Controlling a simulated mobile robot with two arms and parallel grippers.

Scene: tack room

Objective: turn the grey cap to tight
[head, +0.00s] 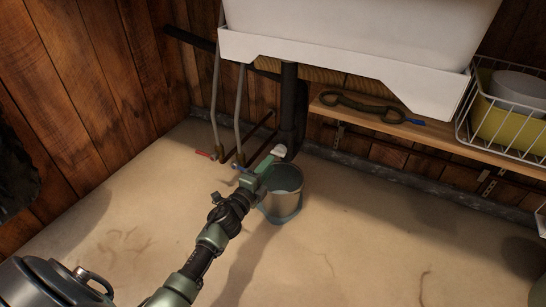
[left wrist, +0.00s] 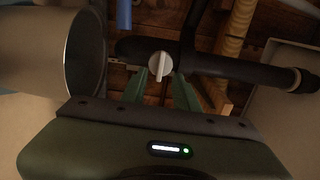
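The grey cap (head: 279,150) shows as a pale spot by the black drain pipe (head: 288,105) below the white sink. In the left wrist view the cap (left wrist: 160,65) is round with a raised bar standing near upright, on a black pipe (left wrist: 215,64). My left gripper (head: 266,163) reaches up to it from the front. In the left wrist view my two green fingers (left wrist: 161,80) are apart, one on each side of the cap's lower part. I see no finger pressed on the bar. My right gripper is not in view.
A grey-green bucket (head: 282,203) stands on the floor just under the left gripper. Two grey hoses (head: 239,110) with valves are left of the pipe. The front floor is clear.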

